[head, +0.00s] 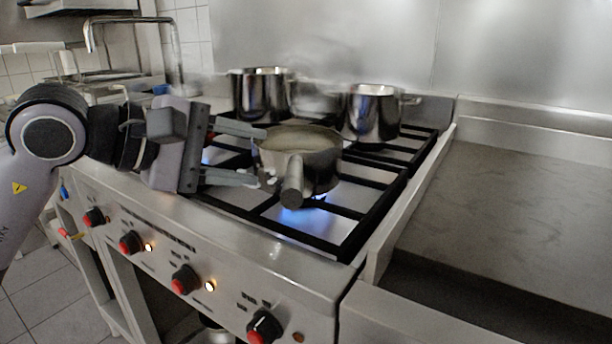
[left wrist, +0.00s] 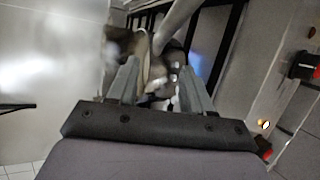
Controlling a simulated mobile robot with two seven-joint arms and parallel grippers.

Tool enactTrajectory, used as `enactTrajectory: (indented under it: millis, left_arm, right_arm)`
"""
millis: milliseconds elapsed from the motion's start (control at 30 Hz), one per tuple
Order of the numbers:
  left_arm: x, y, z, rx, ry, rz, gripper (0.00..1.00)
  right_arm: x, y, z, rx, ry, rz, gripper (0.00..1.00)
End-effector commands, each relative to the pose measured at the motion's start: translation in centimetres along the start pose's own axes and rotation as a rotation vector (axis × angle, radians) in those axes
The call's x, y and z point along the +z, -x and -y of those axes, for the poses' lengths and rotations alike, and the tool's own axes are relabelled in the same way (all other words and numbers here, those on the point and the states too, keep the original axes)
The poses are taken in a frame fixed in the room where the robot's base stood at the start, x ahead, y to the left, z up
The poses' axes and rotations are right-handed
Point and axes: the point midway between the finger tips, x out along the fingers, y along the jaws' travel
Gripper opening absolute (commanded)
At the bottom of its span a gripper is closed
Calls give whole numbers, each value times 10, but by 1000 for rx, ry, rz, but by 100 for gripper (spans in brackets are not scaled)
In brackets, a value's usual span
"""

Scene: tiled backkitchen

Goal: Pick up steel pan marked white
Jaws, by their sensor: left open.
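The steel pan (head: 318,172) stands on the front burner of the stove, its grey handle (head: 292,186) pointing toward the camera. Small white marks show low on its left side. My left gripper (head: 260,156) comes in from the left with its jaws open and empty. Its fingertips are at the pan's left side, close to the wall; I cannot tell whether they touch it. In the left wrist view the pan (left wrist: 172,62) shows, partly blurred, beyond and between the open fingers, with its handle (left wrist: 178,22) running up. My right gripper is not in view.
Two taller steel pots, one at the back left (head: 262,98) and one at the back right (head: 371,114), stand behind the pan. Blue flames burn under the grates (head: 345,228). Red-ringed knobs (head: 186,279) line the stove front. A clear steel counter (head: 510,215) is on the right.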

Motion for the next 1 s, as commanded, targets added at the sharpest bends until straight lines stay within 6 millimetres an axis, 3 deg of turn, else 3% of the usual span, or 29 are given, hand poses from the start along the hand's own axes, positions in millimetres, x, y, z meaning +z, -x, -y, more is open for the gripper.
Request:
enactTrajectory:
  millis: [600, 900, 1000]
  left_arm:
    - [0, -66, -4, -1, -11, -10, 50]
    - [-1, -70, -3, -1, -11, -12, 50]
    - [-1, -70, -3, -1, -11, -11, 18]
  right_arm:
    - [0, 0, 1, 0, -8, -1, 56]
    - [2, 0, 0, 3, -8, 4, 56]
    - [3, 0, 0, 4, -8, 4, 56]
